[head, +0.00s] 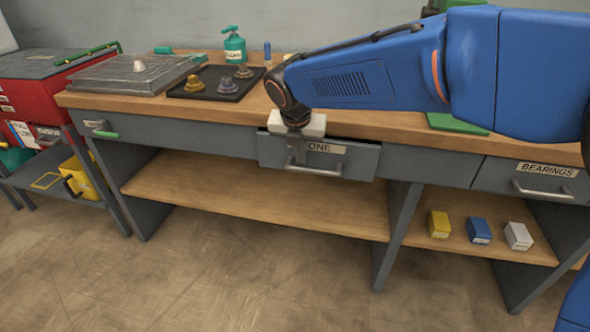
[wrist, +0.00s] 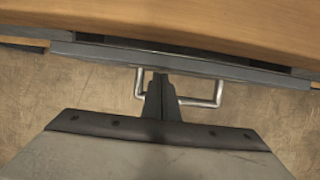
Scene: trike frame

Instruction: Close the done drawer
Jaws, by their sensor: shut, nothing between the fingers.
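The done drawer (head: 358,160) is in the middle of the bench front in the head view. Its label reads "ONE", with the first letter hidden by my gripper. Its front stands a little proud of the bench, and the wrist view shows a narrow dark gap behind the drawer front (wrist: 190,65). A silver bar handle (head: 318,171) is on the front; it also shows in the wrist view (wrist: 205,102). My gripper (head: 297,152) is shut and empty at the drawer front, with its fingertips (wrist: 160,78) by the handle. I cannot tell whether they touch.
The wooden bench top (head: 235,112) overhangs the drawers. A black tray (head: 213,92) with several small parts is on it. The bearings drawer (head: 545,188) is at the right. Small boxes sit on the lower shelf (head: 465,245). The floor in front is clear.

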